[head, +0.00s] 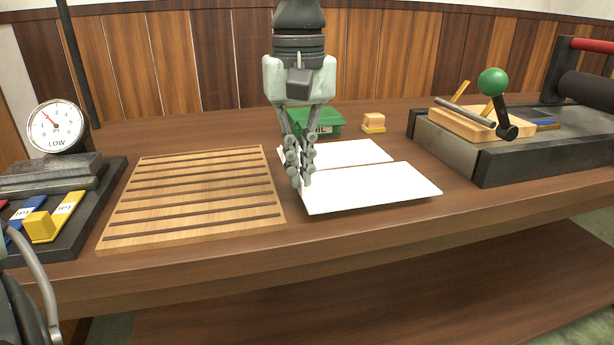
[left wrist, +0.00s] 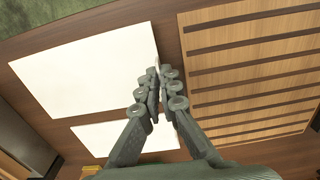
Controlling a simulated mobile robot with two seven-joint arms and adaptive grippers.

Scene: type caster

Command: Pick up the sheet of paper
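Two white sheets of paper lie near the middle of the wooden table. The front sheet (head: 375,187) shows a dark shadow under its front edge and seems slightly raised. The back sheet (head: 350,152) lies flat behind it. My left gripper (head: 302,178) points down at the front sheet's left edge, its fingers closed together on that edge. In the left wrist view, the fingertips (left wrist: 158,70) meet at the edge of the front sheet (left wrist: 85,60), with a thin white strip between them. The back sheet (left wrist: 115,136) is partly hidden by a finger there. My right gripper is not in view.
A slatted wooden board (head: 195,200) lies just left of the gripper. A green box (head: 325,122) and a small wooden block (head: 373,123) stand behind. A dark press with a green-knobbed lever (head: 493,82) is at right. A dial gauge (head: 55,126) is at left.

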